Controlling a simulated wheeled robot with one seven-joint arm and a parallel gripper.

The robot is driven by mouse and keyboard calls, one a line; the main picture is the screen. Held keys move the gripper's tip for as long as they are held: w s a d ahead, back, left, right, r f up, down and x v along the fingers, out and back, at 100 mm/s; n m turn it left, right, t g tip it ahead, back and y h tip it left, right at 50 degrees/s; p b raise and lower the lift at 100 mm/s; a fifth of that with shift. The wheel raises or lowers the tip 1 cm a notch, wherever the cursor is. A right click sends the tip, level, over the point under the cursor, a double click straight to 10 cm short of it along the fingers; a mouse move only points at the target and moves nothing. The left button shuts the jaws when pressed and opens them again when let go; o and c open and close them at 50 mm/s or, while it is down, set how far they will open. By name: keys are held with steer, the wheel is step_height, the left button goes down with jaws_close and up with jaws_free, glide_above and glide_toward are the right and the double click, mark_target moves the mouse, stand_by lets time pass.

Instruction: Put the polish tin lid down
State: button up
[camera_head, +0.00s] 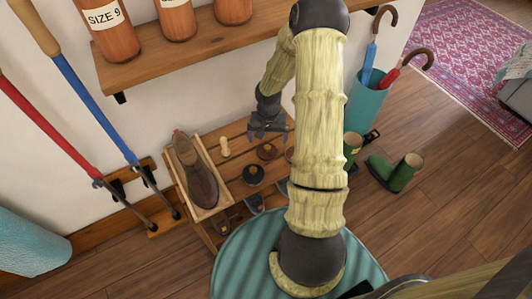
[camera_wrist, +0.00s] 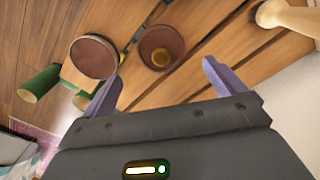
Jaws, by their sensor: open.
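My gripper (camera_wrist: 160,86) is open, with nothing between its two purple fingers. In the head view my gripper (camera_head: 268,131) hangs above the slatted wooden rack (camera_head: 232,159). A plain reddish-brown round piece (camera_wrist: 95,57), which looks like the polish tin lid, lies ahead of the left finger in the wrist view. Beside it is a round brown tin (camera_wrist: 161,47) with a yellow centre, ahead of the gap between the fingers. The lid is mostly hidden behind my arm there.
A brown shoe (camera_head: 195,172) lies in a wooden tray at the rack's left. A shelf with jars (camera_head: 177,18) overhangs behind. Green boots (camera_head: 400,172) and an umbrella stand (camera_head: 368,98) are right.

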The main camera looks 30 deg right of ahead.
mark_target(267, 146)
steer(key=shift+f, duration=0.1)
step_height(267, 146, down, 5)
steer(key=shift+a+f+b, duration=0.1)
steer(key=shift+b, duration=1.1)
steer(key=shift+c, duration=0.3)
steer(key=c, duration=1.1)
steer(key=shift+o, duration=0.2)
step_height(267, 146, up, 10)
steer(key=p, duration=0.4)
